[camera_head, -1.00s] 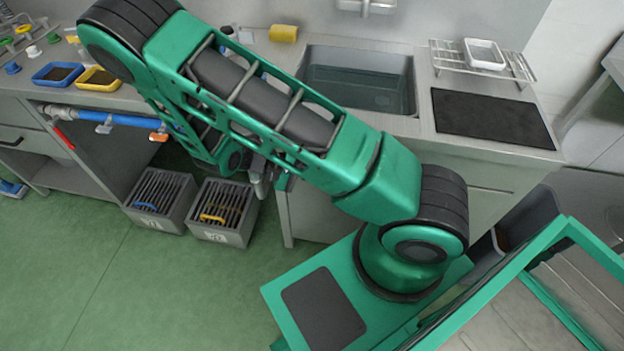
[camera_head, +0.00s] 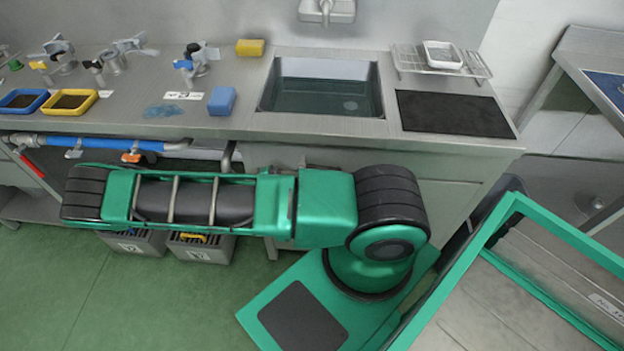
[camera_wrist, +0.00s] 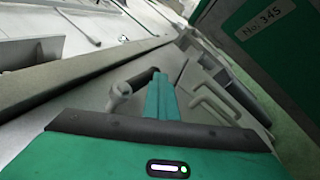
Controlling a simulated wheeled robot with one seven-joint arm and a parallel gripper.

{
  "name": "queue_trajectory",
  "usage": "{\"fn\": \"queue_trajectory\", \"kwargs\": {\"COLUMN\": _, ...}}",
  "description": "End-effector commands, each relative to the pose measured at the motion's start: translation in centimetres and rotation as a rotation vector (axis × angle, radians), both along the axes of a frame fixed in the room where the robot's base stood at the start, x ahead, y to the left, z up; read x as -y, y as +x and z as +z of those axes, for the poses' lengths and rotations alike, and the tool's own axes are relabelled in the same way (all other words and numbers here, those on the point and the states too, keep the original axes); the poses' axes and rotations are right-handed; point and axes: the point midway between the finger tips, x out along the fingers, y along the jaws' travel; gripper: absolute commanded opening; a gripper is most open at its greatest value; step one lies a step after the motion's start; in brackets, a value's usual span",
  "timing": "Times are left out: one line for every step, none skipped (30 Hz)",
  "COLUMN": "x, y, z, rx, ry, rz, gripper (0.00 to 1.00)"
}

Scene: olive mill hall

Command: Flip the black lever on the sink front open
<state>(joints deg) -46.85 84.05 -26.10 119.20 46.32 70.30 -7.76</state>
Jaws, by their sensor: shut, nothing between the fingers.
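The sink (camera_head: 322,68) is set in the steel counter in the head view. Its front panel (camera_head: 440,190) is partly covered by my arm. I cannot make out the black lever in the head view. In the wrist view a short dark bar (camera_wrist: 141,78) on a grey pipe-like fitting (camera_wrist: 119,94) may be the lever. My gripper (camera_wrist: 160,96) is shut and empty, its teal fingers just right of that fitting. I cannot tell whether they touch. In the head view my gripper is hidden.
A blue pipe (camera_head: 95,143) with an orange-handled valve (camera_head: 134,157) runs under the counter on the left. A U-shaped handle (camera_wrist: 214,106) is right of my gripper. Green floor at lower left is clear.

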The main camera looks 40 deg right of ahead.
Motion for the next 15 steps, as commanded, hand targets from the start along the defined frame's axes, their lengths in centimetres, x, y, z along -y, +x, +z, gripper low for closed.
{"fn": "queue_trajectory", "kwargs": {"x": 0.11, "y": -0.06, "z": 0.11, "rx": 0.0, "ry": 0.0, "rz": 0.0, "gripper": 0.0}}
{"fn": "queue_trajectory", "kwargs": {"x": 0.15, "y": -0.09, "z": 0.16, "rx": 0.0, "ry": 0.0, "rz": 0.0, "gripper": 0.0}}
{"fn": "queue_trajectory", "kwargs": {"x": 0.18, "y": -0.13, "z": 0.22, "rx": 0.0, "ry": -0.001, "rz": -0.001, "gripper": 0.0}}
{"fn": "queue_trajectory", "kwargs": {"x": 0.22, "y": -0.15, "z": 0.25, "rx": 0.0, "ry": 0.0, "rz": -0.001, "gripper": 0.0}}
{"fn": "queue_trajectory", "kwargs": {"x": 0.23, "y": -0.17, "z": 0.29, "rx": 0.0, "ry": 0.0, "rz": -0.001, "gripper": 0.0}}
{"fn": "queue_trajectory", "kwargs": {"x": 0.26, "y": -0.21, "z": 0.33, "rx": 0.0, "ry": 0.0, "rz": -0.001, "gripper": 0.0}}
{"fn": "queue_trajectory", "kwargs": {"x": 0.27, "y": -0.22, "z": 0.35, "rx": 0.0, "ry": 0.0, "rz": -0.001, "gripper": 0.0}}
{"fn": "queue_trajectory", "kwargs": {"x": 0.28, "y": -0.24, "z": 0.38, "rx": 0.0, "ry": 0.0, "rz": -0.001, "gripper": 0.0}}
{"fn": "queue_trajectory", "kwargs": {"x": 0.29, "y": -0.25, "z": 0.4, "rx": 0.0, "ry": 0.0, "rz": -0.001, "gripper": 0.0}}
{"fn": "queue_trajectory", "kwargs": {"x": 0.29, "y": -0.26, "z": 0.42, "rx": 0.0, "ry": 0.0, "rz": -0.001, "gripper": 0.0}}
{"fn": "queue_trajectory", "kwargs": {"x": 0.3, "y": -0.27, "z": 0.42, "rx": 0.0, "ry": 0.0, "rz": -0.001, "gripper": 0.0}}
{"fn": "queue_trajectory", "kwargs": {"x": 0.3, "y": -0.27, "z": 0.43, "rx": 0.0, "ry": 0.0, "rz": -0.001, "gripper": 0.0}}
{"fn": "queue_trajectory", "kwargs": {"x": 0.31, "y": -0.28, "z": 0.44, "rx": 0.0, "ry": 0.0, "rz": -0.001, "gripper": 0.0}}
{"fn": "queue_trajectory", "kwargs": {"x": 0.31, "y": -0.28, "z": 0.44, "rx": 0.0, "ry": 0.0, "rz": -0.001, "gripper": 0.0}}
{"fn": "queue_trajectory", "kwargs": {"x": 0.31, "y": -0.29, "z": 0.45, "rx": 0.0, "ry": 0.0, "rz": -0.001, "gripper": 0.0}}
